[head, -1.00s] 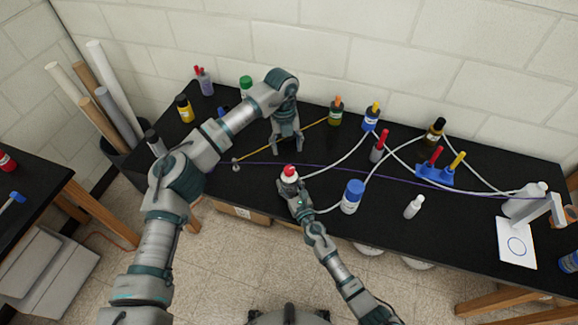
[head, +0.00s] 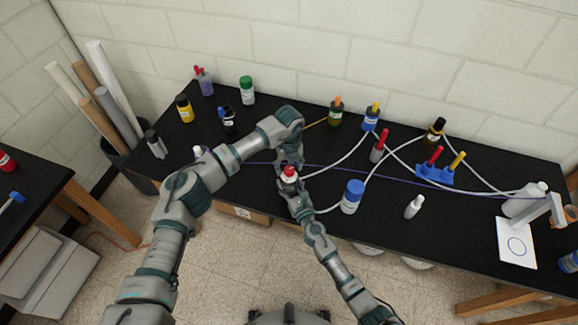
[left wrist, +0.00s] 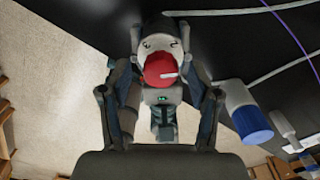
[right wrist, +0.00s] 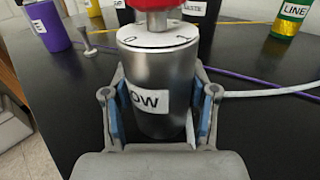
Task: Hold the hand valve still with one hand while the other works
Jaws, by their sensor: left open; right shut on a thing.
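The hand valve is a metal cylinder (right wrist: 158,85) with a white dial top and a red knob (head: 289,173). It stands upright, and its side label is partly cut off, reading "OW". My right gripper (right wrist: 160,112) is shut around the cylinder, one finger on each side. My left gripper (head: 290,162) is open just above the valve. In the left wrist view its fingers (left wrist: 162,90) stand on either side of the red knob (left wrist: 160,69); I cannot tell whether they touch it.
A blue-capped bottle (head: 352,196) stands right of the valve, near the table's front edge. White tubes (head: 340,155) and a purple line (head: 410,181) cross the black table. A blue holder (head: 434,176) and several bottles stand farther right.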

